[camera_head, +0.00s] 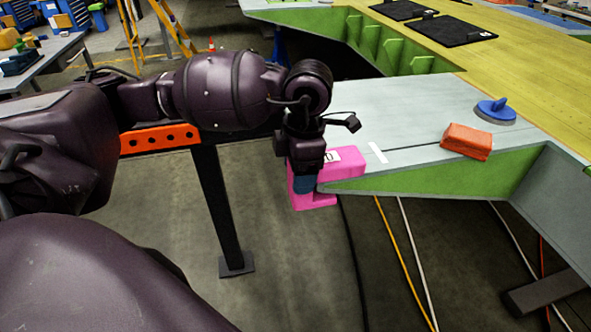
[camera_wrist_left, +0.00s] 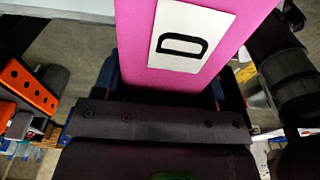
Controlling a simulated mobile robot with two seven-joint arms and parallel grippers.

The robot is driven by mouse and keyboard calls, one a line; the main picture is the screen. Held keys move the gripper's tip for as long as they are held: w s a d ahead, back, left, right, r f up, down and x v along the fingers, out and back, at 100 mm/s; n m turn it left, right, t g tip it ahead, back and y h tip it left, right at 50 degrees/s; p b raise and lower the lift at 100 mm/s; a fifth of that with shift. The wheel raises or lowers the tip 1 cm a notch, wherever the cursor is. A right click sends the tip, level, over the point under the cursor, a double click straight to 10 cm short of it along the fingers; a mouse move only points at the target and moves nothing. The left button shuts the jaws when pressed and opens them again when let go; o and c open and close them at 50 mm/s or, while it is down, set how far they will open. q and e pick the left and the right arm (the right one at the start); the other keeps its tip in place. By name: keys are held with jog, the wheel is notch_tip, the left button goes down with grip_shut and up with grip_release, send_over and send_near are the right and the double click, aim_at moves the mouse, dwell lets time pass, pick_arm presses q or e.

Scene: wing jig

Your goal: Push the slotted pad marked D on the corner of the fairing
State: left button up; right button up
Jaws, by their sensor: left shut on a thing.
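The pink slotted pad (camera_head: 346,163) sits at the near left corner of the grey-green fairing (camera_head: 400,119). Its upper part lies over the fairing's top face and its lower part hangs below the edge, so the corner appears to be inside the slot. How deep it sits cannot be told. My left gripper (camera_head: 304,183) is shut on the pad from the left. In the left wrist view, the pad (camera_wrist_left: 220,64) shows a white label with a black D, between the fingers (camera_wrist_left: 165,85). My right gripper is not in view.
An orange block (camera_head: 466,141) and a blue round-based tool with a handle (camera_head: 495,110) lie on the fairing to the right. Dark mats (camera_head: 441,29) lie further back. A black post with an orange rail (camera_head: 160,139) stands left of the corner. Cables run across the floor below.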

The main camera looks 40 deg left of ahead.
pick_arm(q)
jog(key=shift+w+d, duration=0.3)
dwell(0.4)
jog(key=o, duration=1.1)
jog(key=shift+w+d, duration=0.15)
jog(key=shift+c, duration=0.2)
jog(key=r, duration=1)
jog(key=shift+w+d+r, duration=0.25)
jog(key=shift+w+r, duration=0.05)
jog(key=shift+r, duration=0.1)
